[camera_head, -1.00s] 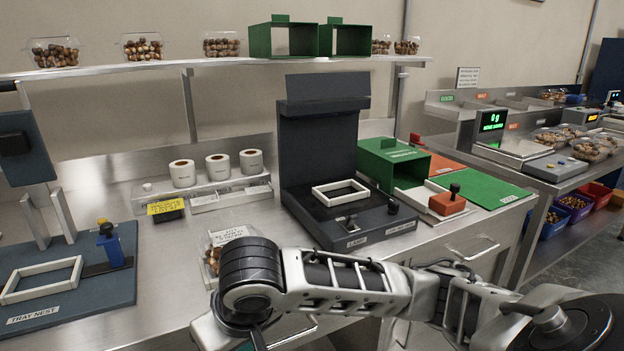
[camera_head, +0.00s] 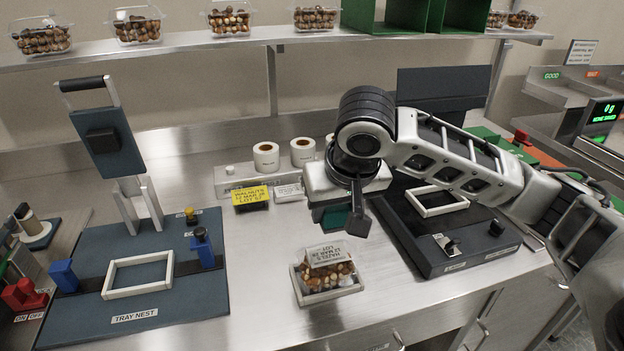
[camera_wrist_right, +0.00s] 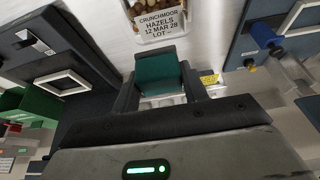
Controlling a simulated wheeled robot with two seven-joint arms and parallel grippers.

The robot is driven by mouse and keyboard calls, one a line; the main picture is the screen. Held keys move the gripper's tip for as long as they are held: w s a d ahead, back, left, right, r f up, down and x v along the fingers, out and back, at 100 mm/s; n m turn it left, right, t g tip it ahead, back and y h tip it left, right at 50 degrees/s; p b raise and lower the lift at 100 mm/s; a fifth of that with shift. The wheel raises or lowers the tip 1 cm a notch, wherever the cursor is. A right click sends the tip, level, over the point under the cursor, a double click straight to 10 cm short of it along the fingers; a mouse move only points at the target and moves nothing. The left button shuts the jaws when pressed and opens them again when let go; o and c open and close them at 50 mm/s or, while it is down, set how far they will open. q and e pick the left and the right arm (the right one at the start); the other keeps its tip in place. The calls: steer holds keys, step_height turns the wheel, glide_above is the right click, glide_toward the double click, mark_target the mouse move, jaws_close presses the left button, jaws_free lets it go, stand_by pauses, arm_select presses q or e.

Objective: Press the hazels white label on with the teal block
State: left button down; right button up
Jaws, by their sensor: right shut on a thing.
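The clear clamshell tray of hazels (camera_head: 312,297) stands on the steel bench in front of my right arm. Its white label (camera_head: 325,253) lies on the lid; I cannot tell whether all its edges are down. The wrist view shows the label (camera_wrist_right: 163,37) reading hazels, with the tray (camera_wrist_right: 150,7) around it. My right gripper (camera_head: 340,215) is shut on the teal block (camera_wrist_right: 160,78), held above the bench just behind the tray and apart from the label. My left gripper is out of view.
A blue tray nest fixture (camera_head: 70,319) with a raised press stands at left. The dark lamp station (camera_head: 455,262) is at right, beneath my arm. Label rolls (camera_head: 266,157) and a yellow card (camera_head: 250,196) are behind. Bare bench lies between nest and tray.

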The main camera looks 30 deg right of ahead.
mark_target(334, 227)
steer(key=shift+w+f, duration=0.1)
steer(key=shift+w, duration=0.3)
steer(key=shift+s+f, duration=0.3)
steer(key=shift+s, duration=0.05)
steer(key=shift+f, duration=0.3)
step_height(334, 227, down, 3)
steer(key=shift+r+b, duration=0.1)
steer(key=shift+b, duration=0.6)
steer(key=shift+f+b, duration=0.6)
steer(key=shift+b, duration=0.1)
steer(key=shift+f+b, duration=0.4)
steer(key=shift+b, duration=0.2)
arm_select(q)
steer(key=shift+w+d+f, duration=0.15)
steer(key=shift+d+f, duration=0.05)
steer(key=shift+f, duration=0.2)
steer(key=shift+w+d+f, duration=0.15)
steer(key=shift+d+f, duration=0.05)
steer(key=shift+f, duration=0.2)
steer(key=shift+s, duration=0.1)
